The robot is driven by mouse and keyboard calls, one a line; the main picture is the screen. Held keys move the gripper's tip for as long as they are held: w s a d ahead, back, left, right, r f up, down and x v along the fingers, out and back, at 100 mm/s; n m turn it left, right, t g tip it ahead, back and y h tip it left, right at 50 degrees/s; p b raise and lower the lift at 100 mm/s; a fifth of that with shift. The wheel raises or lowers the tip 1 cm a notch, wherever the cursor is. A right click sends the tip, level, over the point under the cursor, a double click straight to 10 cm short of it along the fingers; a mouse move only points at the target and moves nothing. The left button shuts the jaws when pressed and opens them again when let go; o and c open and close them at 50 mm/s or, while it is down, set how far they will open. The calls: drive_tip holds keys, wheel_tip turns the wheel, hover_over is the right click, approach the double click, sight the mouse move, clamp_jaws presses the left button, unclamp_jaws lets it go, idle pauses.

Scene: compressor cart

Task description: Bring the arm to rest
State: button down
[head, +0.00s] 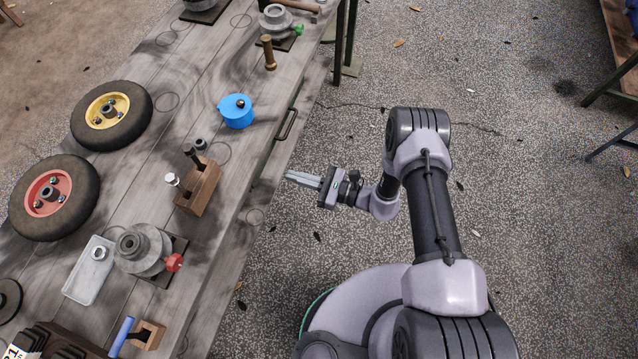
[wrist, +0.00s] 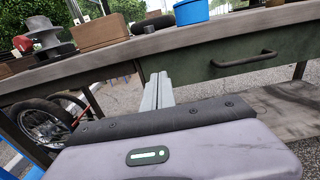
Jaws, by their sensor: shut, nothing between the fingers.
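My gripper (head: 304,180) is off the right edge of the workbench (head: 227,197) in the head view, over the paved ground and pointing left toward the bench. Its fingers are together with nothing between them. In the wrist view the closed fingers (wrist: 157,92) point at the bench's front, left of a drawer handle (wrist: 243,60). The fingers look apart from the bench. My arm is bent, with its elbow out to the right of the gripper.
Paved ground (head: 540,190) right of my arm is open.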

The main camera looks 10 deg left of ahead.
drive_tip(key=d, duration=0.5)
wheel_tip(320, 180, up, 22)
drive_tip(key=d+n+g+h, duration=0.3)
drive_tip(key=n+g+h, duration=0.25)
drive_tip(key=n, duration=0.35)
drive_tip(key=s+d+r+n+t+h, duration=0.2)
drive_tip(key=s+d+r+t+h, duration=0.3)
drive_tip(key=d+r, duration=0.4)
drive_tip(key=s+d+r+n+t+h, duration=0.3)
drive_tip(key=s+d+r+t+h, duration=0.2)
drive_tip(key=s+d+r, duration=0.2)
wheel_tip(320, 180, up, 4)
drive_tip(key=shift+d+f+p, duration=0.15)
drive_tip(key=shift+d+p, duration=0.15)
drive_tip(key=shift+d, duration=0.95)
drive_tip(key=shift+h, duration=0.25)
